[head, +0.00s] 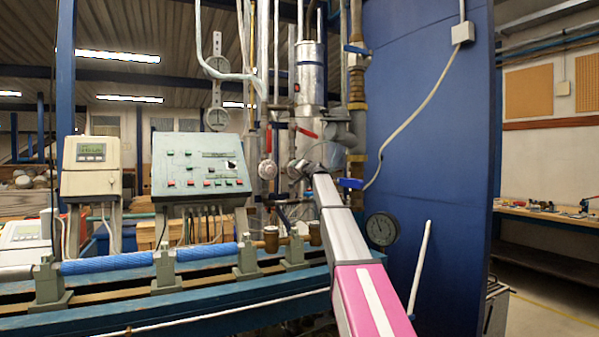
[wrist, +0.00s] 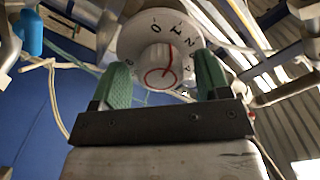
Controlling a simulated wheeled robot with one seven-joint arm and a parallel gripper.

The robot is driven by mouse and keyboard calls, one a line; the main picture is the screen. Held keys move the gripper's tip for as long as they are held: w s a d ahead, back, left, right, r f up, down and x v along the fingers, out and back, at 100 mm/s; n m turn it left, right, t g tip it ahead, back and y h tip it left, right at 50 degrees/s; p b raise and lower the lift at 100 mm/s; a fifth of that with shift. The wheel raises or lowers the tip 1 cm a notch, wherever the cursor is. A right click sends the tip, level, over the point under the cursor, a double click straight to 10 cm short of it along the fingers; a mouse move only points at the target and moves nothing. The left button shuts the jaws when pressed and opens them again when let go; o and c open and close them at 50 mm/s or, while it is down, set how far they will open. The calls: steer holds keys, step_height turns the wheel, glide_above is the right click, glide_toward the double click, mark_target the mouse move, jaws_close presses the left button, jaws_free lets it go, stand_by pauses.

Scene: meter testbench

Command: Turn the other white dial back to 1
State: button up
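In the wrist view a white dial (wrist: 135,42) with black numbers and a red-outlined centre knob (wrist: 157,63) faces my gripper. My gripper (wrist: 164,78) is open, with one green finger on each side of the knob and a gap to it on both sides. The number the knob points at is not clear. In the head view, my gripper (head: 308,166) is at the pipework, and a white dial (head: 293,169) shows just left of it. Another white dial (head: 267,170) is further left on the pipes.
Pipes and a red lever (head: 306,132) crowd the space above my gripper. A blue-handled valve (head: 350,183) is close on its right. A pressure gauge (head: 381,229) hangs lower right on the blue panel (head: 440,130). A control box (head: 200,165) stands left.

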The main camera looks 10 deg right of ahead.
steer(key=v, duration=1)
steer(key=shift+s+d, duration=0.15)
steer(key=shift+s, duration=0.25)
